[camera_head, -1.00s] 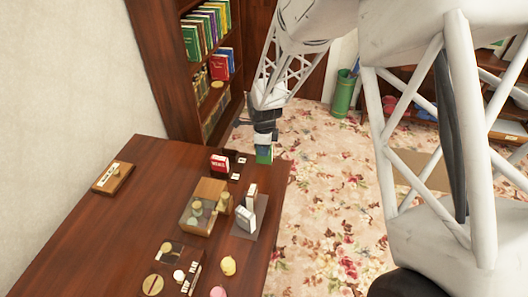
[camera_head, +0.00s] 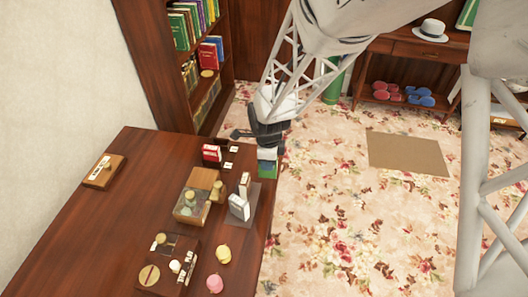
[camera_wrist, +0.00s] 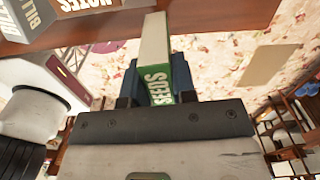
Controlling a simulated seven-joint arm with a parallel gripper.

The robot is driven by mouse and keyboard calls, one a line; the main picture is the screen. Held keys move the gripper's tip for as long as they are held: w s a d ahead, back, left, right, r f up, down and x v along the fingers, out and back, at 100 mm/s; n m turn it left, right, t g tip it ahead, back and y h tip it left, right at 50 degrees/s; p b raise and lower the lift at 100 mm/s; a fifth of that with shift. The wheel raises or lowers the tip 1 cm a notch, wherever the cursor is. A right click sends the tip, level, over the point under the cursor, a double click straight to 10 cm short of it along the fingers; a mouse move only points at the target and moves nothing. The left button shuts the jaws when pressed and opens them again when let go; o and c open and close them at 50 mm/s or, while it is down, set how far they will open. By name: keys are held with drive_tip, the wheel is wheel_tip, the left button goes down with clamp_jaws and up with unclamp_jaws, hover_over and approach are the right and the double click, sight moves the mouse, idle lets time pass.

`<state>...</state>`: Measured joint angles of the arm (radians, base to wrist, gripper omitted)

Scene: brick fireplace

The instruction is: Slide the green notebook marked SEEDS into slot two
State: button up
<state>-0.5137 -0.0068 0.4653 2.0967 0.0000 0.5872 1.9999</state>
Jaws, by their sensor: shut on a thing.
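My gripper (camera_head: 267,148) is shut on the green notebook (camera_head: 267,170), near the table's right edge. In the wrist view the notebook (camera_wrist: 155,60) sits between my gripper's two dark fingers (camera_wrist: 157,85), its green spine reading SEEDS and its pale pages facing up in the picture. In the head view a dark slotted holder (camera_head: 223,145) stands on the table to the left of my gripper, with a red notebook (camera_head: 211,154) upright in it and small white labels on its right side. The notebook is apart from the holder. The label numbers are too small to read.
Two pale books stand on a grey mat (camera_head: 235,217); the wrist view shows BILL and NOTES (camera_wrist: 85,6) lettering. A wooden box (camera_head: 193,207), a dark tray (camera_head: 150,278) and yellow and pink round objects are nearer. A bookcase (camera_head: 181,80) stands behind the table (camera_head: 95,225).

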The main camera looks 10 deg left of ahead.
drive_tip(key=shift+s+d+r, duration=0.1)
drive_tip(key=shift+s+d, duration=0.2)
drive_tip(key=shift+s, duration=0.2)
drive_tip(key=shift+s+d+r, duration=0.1)
drive_tip(key=shift+s+d, duration=0.15)
drive_tip(key=shift+s, duration=0.2)
drive_tip(key=w+a+r, duration=0.2)
drive_tip(key=w+a, duration=0.5)
drive_tip(key=a, duration=0.4)
drive_tip(key=w+a+r+m, duration=0.1)
drive_tip(key=w+a+r, duration=0.2)
drive_tip(key=w+a, duration=0.4)
drive_tip(key=a, duration=0.3)
drive_tip(key=shift+w+a+r, duration=0.3)
drive_tip(key=shift+a, duration=0.1)
drive_tip(key=shift+f, duration=0.1)
drive_tip(key=shift+f, duration=2.75)
drive_tip(key=shift+f, duration=1.95)
